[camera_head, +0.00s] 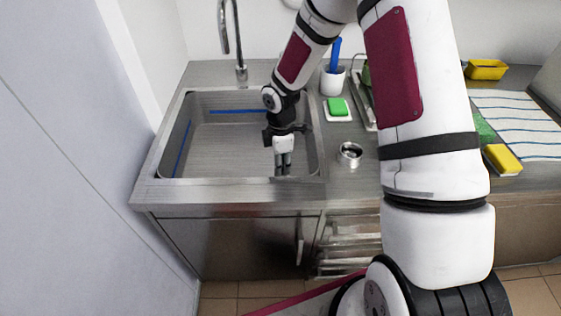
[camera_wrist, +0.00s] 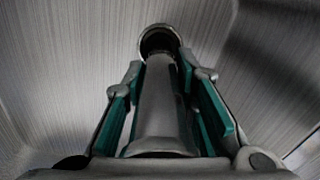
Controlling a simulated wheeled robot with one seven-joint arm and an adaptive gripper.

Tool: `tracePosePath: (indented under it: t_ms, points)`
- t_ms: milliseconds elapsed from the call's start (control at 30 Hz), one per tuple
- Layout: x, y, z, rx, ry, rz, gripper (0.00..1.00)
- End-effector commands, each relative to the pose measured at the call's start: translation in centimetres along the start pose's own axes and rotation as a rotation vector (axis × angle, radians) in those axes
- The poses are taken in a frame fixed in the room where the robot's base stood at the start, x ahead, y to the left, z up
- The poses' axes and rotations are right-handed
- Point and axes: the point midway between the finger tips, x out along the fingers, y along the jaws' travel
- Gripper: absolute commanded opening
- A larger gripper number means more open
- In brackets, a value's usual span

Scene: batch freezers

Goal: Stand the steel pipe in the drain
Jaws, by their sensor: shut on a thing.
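The steel pipe (camera_wrist: 160,112) is a grey tube between the green-padded fingers of my gripper (camera_wrist: 164,80), which is shut on it. In the head view my gripper (camera_head: 283,162) points down inside the sink near its front wall. In the wrist view the pipe runs away from the camera toward the drain (camera_wrist: 160,38), a dark round opening with a metal rim in the sink floor. The pipe's far end overlaps the drain's near edge in the picture. I cannot tell whether it is inside the drain or above it. The head view does not clearly show the pipe or drain.
The sink (camera_head: 172,190) has steel walls close around my gripper. A faucet (camera_head: 240,70) stands behind it. A small round metal cup (camera_head: 350,152), a green sponge (camera_head: 338,106) and a white cup (camera_head: 333,82) with a blue handle stand to the right.

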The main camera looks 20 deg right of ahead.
Motion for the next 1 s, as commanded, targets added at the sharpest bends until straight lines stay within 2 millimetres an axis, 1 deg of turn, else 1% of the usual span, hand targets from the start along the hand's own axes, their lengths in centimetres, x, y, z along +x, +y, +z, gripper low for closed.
tracePosePath:
  t_ms: [267, 300, 333, 667, 1000]
  points:
    - [0.5, 0.0, 0.0, 0.000, 0.000, 0.000, 0.03]
    - [0.5, 0.0, 0.0, 0.000, 0.000, 0.001, 0.30]
    - [0.5, 0.0, 0.0, 0.000, 0.000, 0.001, 0.34]
    - [0.3, 0.0, 0.0, 0.001, 0.000, 0.000, 0.34]
    - [-2.1, -0.1, 0.1, 0.002, 0.000, 0.001, 0.34]
